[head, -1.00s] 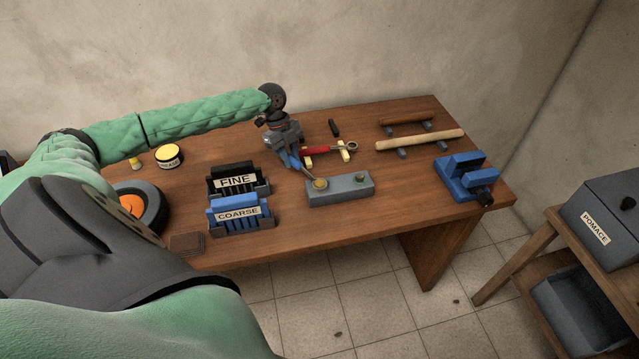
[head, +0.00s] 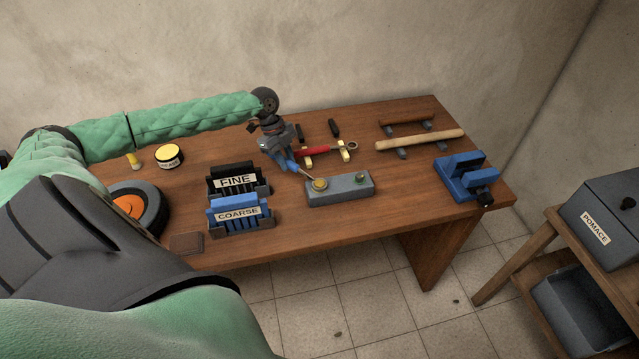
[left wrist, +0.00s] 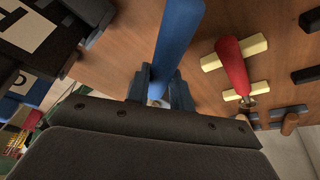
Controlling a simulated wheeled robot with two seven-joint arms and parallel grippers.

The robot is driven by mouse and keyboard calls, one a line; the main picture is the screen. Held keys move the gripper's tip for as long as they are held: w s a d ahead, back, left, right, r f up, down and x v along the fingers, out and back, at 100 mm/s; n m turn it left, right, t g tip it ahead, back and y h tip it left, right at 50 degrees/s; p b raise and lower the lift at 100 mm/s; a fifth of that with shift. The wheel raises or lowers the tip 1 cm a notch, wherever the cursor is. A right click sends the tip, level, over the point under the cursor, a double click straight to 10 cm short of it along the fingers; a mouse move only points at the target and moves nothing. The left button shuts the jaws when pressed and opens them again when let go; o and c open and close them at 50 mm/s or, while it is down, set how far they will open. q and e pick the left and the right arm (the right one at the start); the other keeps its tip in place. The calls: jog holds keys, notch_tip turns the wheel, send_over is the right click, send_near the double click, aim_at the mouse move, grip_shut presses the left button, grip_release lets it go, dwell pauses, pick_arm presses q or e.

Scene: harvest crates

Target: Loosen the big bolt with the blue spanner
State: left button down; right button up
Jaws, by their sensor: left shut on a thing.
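My left gripper (head: 278,157) is shut on the blue spanner (head: 290,165). In the left wrist view the spanner's blue handle (left wrist: 178,45) runs up from between the fingers (left wrist: 160,92). In the head view its metal end reaches down to the big bolt (head: 320,184), a brassy head at the left end of a grey block (head: 345,191). I cannot tell how closely the jaw fits around the bolt. A smaller greenish bolt (head: 360,178) is at the block's right end. My right gripper is not in view.
A red-handled spanner (head: 315,152) lies on pale rests behind the block. FINE and COARSE racks (head: 238,212) stand to the left. A blue vise (head: 466,178) is at the right. A wooden rod (head: 420,139) lies at the back. Bare tabletop (head: 405,190) lies between block and vise.

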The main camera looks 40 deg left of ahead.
pick_arm(q)
jog(key=shift+s+n, duration=0.6)
jog(key=shift+s, duration=0.05)
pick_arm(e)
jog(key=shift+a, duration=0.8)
pick_arm(q)
jog(key=shift+w+m, duration=0.5)
jog(key=shift+w, duration=0.15)
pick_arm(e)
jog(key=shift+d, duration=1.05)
